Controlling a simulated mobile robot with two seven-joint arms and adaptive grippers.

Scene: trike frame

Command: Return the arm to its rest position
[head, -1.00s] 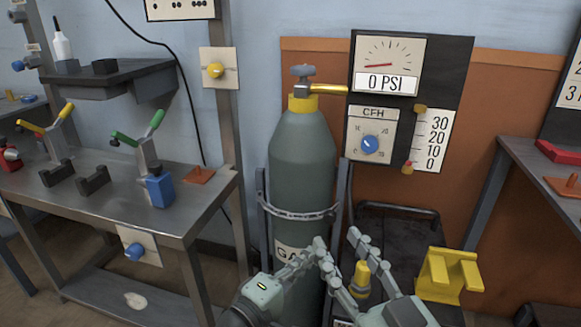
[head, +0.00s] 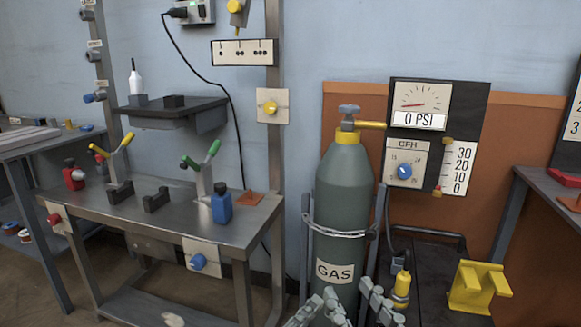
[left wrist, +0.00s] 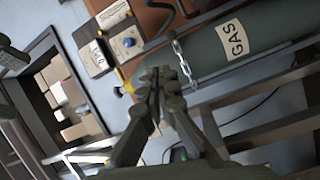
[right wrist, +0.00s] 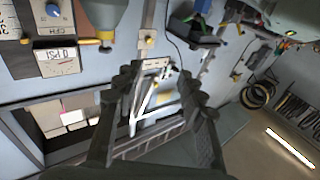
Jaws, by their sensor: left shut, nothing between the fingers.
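My left gripper (left wrist: 158,82) is shut and empty in the left wrist view, with its fingertips together. The grey gas cylinder (left wrist: 215,62) with its chain lies beyond it there. My right gripper (right wrist: 158,84) is open in the right wrist view, its two fingers apart with nothing between them. In the head view, only the fingers of my grippers show at the bottom edge, in front of the lower part of the gas cylinder (head: 342,200); the arms behind them are out of frame.
A metal workbench (head: 130,226) with clamps and a blue bottle (head: 221,204) stands at left. The regulator panel (head: 465,110) reads 0 PSI. A yellow bracket (head: 478,288) and a yellow bottle (head: 401,286) stand on the dark cart right of the cylinder. A grey table (head: 535,180) is at far right.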

